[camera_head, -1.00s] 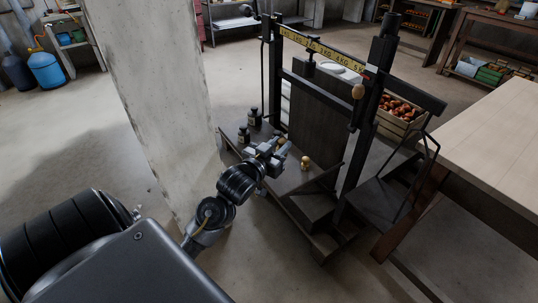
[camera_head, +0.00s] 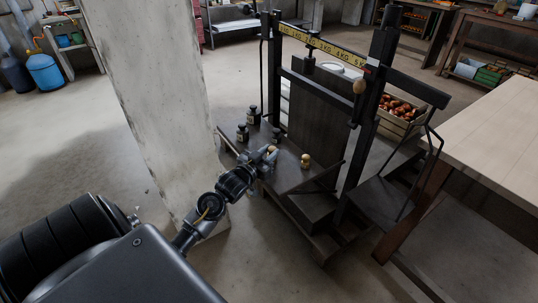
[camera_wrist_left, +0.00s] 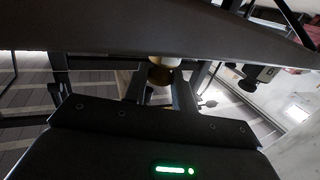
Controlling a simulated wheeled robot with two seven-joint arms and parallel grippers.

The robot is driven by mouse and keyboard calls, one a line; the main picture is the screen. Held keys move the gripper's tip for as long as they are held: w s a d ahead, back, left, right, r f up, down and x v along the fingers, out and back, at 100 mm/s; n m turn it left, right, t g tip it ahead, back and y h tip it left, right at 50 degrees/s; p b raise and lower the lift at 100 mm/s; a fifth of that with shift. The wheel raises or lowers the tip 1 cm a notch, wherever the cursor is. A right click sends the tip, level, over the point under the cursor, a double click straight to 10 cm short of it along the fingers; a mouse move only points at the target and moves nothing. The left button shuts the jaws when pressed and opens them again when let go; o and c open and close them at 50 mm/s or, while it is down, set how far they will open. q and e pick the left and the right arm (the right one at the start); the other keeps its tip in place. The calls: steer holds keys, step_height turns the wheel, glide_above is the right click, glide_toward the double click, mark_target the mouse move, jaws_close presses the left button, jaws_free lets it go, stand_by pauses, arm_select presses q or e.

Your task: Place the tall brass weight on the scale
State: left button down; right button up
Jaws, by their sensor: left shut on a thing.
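The beam scale (camera_head: 385,75) stands in the middle of the head view, with its dark platform (camera_head: 290,180) low at the front. My left gripper (camera_head: 270,154) is over the platform's left part and is shut on a brass weight. Only a bit of this weight shows at the fingertips in the head view; in the left wrist view the brass weight (camera_wrist_left: 160,75) sits between the fingers. Whether its base touches the platform I cannot tell. Another brass weight (camera_head: 305,161) stands upright on the platform, right of the gripper. My right gripper is not in view.
Several dark weights, one of them here (camera_head: 242,133), stand on the platform's left and back side. A wooden table (camera_head: 490,140) is at the right, and a crate of red produce (camera_head: 400,112) is behind the scale.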

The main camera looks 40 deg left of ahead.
arm_select(q)
steer(key=shift+f, duration=0.1)
steer(key=c, duration=1.1)
jaws_free()
steer(key=shift+c, duration=0.2)
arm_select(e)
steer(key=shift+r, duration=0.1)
arm_select(q)
steer(key=shift+s, duration=0.2)
steer(key=s+d+p, duration=0.1)
steer(key=s, duration=1)
steer(key=s+d+f+g, duration=0.3)
steer(key=d+f, duration=0.1)
steer(key=f, duration=0.3)
steer(key=s+d+f+g, duration=0.4)
steer(key=f, duration=0.4)
steer(key=s+d+f+m+g+h, duration=0.2)
steer(key=s+d+f+g, duration=0.5)
steer(key=s, duration=0.6)
steer(key=d+f+m, duration=0.1)
steer(key=d+f, duration=0.1)
steer(key=d, duration=0.1)
steer(key=shift+s+d+f+g, duration=0.15)
steer(key=shift+d+f+g, duration=0.15)
steer(key=shift+d+f, duration=0.1)
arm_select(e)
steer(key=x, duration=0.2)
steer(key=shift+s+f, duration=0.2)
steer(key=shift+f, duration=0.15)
